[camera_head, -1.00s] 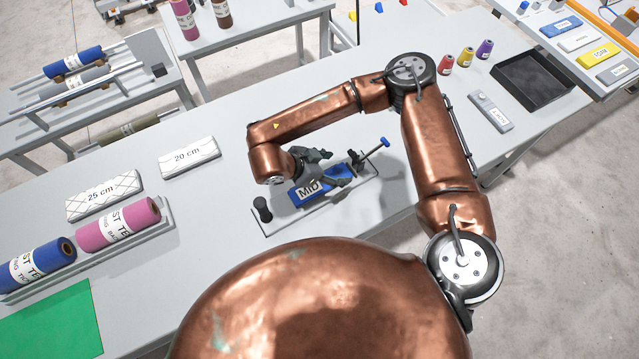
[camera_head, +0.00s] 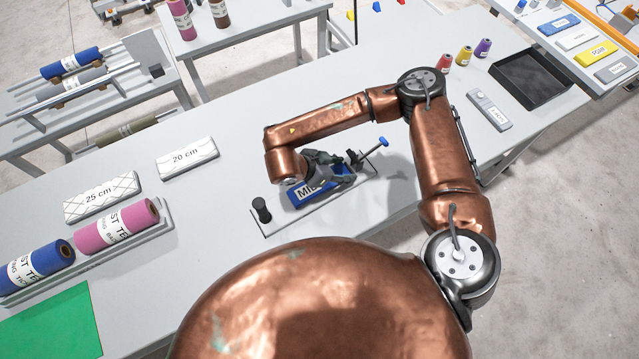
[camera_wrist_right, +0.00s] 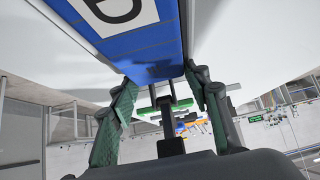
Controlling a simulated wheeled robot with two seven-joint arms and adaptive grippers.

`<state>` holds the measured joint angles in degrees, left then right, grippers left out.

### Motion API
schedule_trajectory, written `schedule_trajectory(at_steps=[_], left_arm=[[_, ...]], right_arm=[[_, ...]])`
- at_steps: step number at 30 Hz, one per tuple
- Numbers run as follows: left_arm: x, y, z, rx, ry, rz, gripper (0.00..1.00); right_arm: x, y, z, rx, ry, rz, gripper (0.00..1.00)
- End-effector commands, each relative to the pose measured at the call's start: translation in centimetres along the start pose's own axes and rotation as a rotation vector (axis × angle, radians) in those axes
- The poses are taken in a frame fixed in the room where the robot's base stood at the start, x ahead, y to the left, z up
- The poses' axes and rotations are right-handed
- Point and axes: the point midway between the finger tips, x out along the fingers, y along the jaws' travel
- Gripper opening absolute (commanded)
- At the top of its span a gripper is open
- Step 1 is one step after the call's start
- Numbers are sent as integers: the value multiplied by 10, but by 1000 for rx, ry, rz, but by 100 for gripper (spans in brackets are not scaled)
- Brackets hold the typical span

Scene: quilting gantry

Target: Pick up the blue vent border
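A blue block (camera_head: 312,193), whose label begins "MI", lies on a pale holder plate (camera_head: 270,226) on the long table; I take it to be the blue vent border. My right gripper (camera_head: 338,170) is at the block's far right part and hides some of it. In the right wrist view the block (camera_wrist_right: 158,62) reaches down between the two green-padded fingertips of the right gripper (camera_wrist_right: 160,78). The fingers stand apart, one on each side of its end; I cannot tell whether they touch it. My left gripper is not in view.
A black knob (camera_head: 262,209) and a blue-tipped rod (camera_head: 382,142) stand at the holder's ends. White 20 cm (camera_head: 188,157) and 25 cm (camera_head: 102,197) blocks and fabric rolls (camera_head: 117,227) are to the left. A black tray (camera_head: 530,79) is at the right.

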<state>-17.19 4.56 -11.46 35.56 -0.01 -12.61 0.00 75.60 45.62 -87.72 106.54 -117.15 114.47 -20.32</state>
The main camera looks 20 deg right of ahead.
Motion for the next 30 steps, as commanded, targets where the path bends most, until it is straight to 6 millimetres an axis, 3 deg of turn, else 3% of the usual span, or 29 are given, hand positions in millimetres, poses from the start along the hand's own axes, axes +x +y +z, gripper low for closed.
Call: schedule_trajectory(at_steps=[12, 23, 28, 30], left_arm=[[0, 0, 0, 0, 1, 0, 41], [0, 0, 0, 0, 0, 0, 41], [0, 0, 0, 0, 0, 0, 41], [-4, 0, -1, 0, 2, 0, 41]], right_arm=[[0, 0, 0, 0, 0, 0, 14], [-7, 0, -6, 0, -1, -1, 14], [-25, -2, -25, 4, 1, -4, 14], [-38, 8, -29, -2, 0, -7, 14]])
